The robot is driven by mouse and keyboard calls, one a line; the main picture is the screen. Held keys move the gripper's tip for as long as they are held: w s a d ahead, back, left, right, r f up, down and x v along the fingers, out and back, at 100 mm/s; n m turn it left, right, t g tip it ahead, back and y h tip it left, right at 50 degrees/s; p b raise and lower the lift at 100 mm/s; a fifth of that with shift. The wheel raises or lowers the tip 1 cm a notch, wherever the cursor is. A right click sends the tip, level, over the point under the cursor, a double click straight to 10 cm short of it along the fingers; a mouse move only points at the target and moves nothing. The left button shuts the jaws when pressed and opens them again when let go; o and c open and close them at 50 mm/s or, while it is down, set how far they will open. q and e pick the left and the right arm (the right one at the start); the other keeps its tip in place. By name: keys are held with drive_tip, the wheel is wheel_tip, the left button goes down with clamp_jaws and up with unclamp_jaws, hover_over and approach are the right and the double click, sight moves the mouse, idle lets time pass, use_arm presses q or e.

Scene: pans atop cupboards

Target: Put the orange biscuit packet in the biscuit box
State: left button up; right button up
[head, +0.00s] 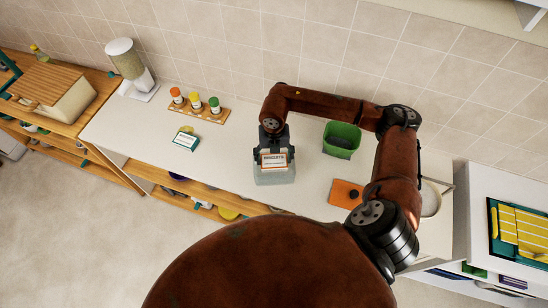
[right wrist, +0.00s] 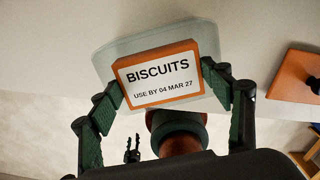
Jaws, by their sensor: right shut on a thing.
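The orange biscuit packet (head: 273,161) has a white label reading "BISCUITS, USE BY 04 MAR 27", clear in the right wrist view (right wrist: 160,76). My right gripper (head: 272,152) is shut on it, one finger at each side; both fingers show in the right wrist view (right wrist: 168,100). The biscuit box (head: 274,178) is a pale, translucent container on the white counter. In the right wrist view the box (right wrist: 112,57) lies behind the packet. The packet is over the box; its height above the rim is unclear. A small dark claw (right wrist: 132,150) may be my left gripper.
On the counter (head: 235,160), a green bin (head: 342,140) stands to the right and an orange board (head: 346,194) with a dark knob nearer me. A rack of jars (head: 197,104) and a small labelled packet (head: 185,140) are left. A tiled wall (head: 225,50) runs behind.

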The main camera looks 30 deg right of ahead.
drive_tip(key=shift+f, duration=0.1)
drive_tip(key=o, duration=1.3)
wheel_tip(320, 180, up, 12)
idle(0.6)
